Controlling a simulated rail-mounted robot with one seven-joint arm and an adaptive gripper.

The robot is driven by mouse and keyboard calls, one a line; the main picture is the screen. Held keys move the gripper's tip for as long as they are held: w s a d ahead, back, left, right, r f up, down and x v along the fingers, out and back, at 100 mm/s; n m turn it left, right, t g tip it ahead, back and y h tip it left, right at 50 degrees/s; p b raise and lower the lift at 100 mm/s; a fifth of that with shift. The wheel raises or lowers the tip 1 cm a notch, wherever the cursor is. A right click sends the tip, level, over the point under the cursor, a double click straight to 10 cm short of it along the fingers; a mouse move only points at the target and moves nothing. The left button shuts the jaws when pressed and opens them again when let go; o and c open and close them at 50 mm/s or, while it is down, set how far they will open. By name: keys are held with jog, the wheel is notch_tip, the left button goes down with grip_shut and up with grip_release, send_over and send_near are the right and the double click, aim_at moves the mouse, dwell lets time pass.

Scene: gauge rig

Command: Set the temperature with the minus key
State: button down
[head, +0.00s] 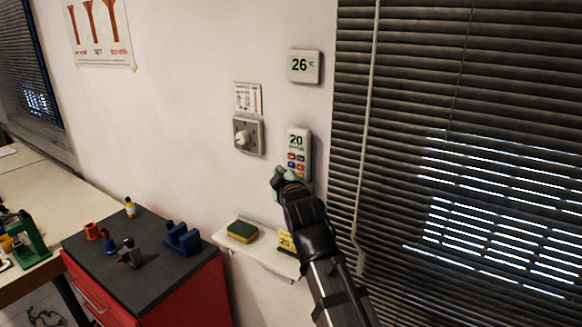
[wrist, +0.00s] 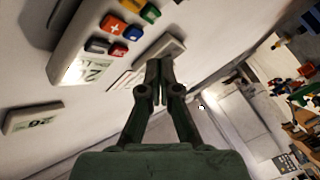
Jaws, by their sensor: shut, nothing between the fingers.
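The white control unit (head: 298,149) hangs on the wall, its display reading 20 above small coloured keys. In the wrist view the unit (wrist: 72,48) lies at the upper left, tilted, with its display partly washed out. An orange-red key (wrist: 115,25) there bears a plus sign. A blue key (wrist: 133,33) sits beside it; I cannot read its mark. My gripper (head: 279,177) is shut and empty, just below and left of the keys in the head view. Its fingertips (wrist: 159,66) appear apart from the keys.
A wall display (head: 304,66) reads 26 °C. A dial (head: 246,137) and a printed card (head: 247,98) are left of the unit. Blinds (head: 450,100) hang at right.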

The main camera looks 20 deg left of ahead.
jog(key=shift+s+a+b, duration=0.15)
jog(key=shift+s+a, duration=0.05)
jog(key=shift+s, duration=0.5)
jog(key=shift+s+a+b, duration=0.15)
jog(key=shift+s, duration=0.55)
